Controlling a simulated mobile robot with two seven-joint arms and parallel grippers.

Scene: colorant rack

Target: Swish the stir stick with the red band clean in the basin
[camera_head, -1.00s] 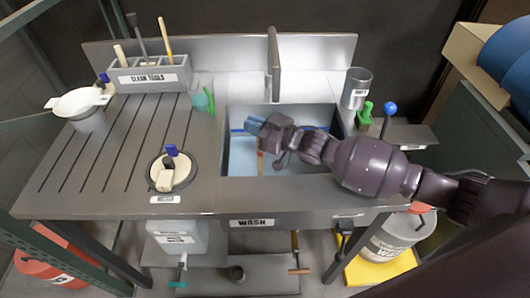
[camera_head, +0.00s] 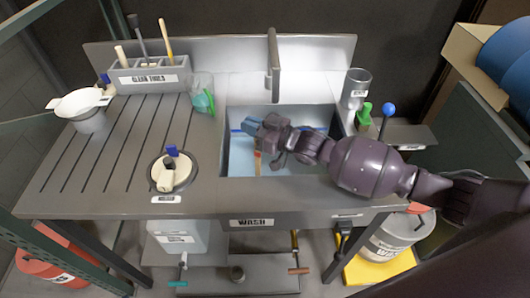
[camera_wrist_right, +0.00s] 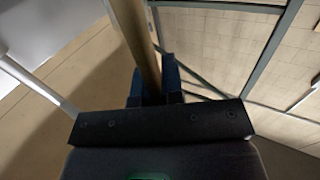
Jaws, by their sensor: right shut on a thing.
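The basin (camera_head: 238,172) is set into the bench and holds bluish water. My right gripper (camera_head: 257,129) is over the basin, shut on the stir stick (camera_head: 257,166). The stick hangs down below the fingers, with a red band near its visible upper part; its lower end is in or over the water, and I cannot tell how deep. In the right wrist view the tan stick (camera_wrist_right: 136,40) stands between the dark blue fingers (camera_wrist_right: 155,85). My left gripper is not in view.
A clean-tools rack (camera_head: 150,78) with several sticks stands at the back left. The grooved drainboard (camera_head: 95,160) is mostly clear.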

